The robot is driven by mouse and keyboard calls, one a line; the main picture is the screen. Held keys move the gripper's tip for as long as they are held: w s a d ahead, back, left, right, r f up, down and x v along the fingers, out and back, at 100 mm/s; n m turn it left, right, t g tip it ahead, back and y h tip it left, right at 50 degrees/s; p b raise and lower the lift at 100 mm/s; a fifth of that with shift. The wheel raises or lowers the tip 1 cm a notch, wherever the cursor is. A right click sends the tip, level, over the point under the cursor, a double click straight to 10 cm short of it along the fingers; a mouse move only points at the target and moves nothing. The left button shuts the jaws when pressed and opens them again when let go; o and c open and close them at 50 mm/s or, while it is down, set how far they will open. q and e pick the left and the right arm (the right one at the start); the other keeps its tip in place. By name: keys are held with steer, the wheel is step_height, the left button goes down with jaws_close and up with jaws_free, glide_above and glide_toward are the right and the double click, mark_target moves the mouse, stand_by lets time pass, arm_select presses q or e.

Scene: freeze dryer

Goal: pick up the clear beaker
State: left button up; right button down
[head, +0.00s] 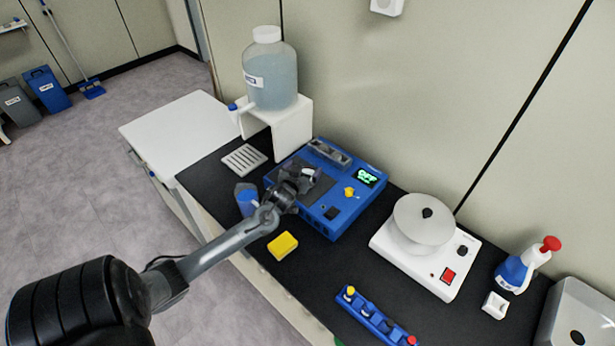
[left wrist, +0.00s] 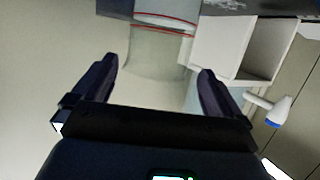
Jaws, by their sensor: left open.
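A see-through, pale greenish vessel with thin red lines, which looks like the clear beaker (left wrist: 158,50), shows in the left wrist view beyond and between my left fingertips. I cannot tell from this view whether the fingers touch it. My left gripper (head: 305,180) is over the blue device (head: 345,208) in the head view. In the left wrist view its two dark fingers (left wrist: 158,66) are spread apart. In the head view the beaker cannot be made out clearly around the gripper. My right gripper is not in view.
A large water bottle (head: 270,75) with a tap stands on a white stand (head: 290,125) behind. A yellow sponge (head: 282,246), a blue-and-white bottle (head: 246,199), a round-topped white device (head: 418,258), a blue rack (head: 372,318) and a spray bottle (head: 520,268) share the black worktop.

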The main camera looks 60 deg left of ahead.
mark_target(310, 162)
arm_select(q)
steer(key=shift+f+b+x, duration=0.15)
steer(key=shift+b+x, duration=0.05)
steer(key=shift+x, duration=1.1)
steer(key=shift+f+b+x, duration=0.15)
steer(key=shift+x, duration=1.15)
steer(key=shift+d, duration=0.25)
steer(key=shift+c, duration=0.3)
steer(key=c, duration=1)
steer(key=shift+c, duration=0.5)
steer(key=shift+r, duration=0.3)
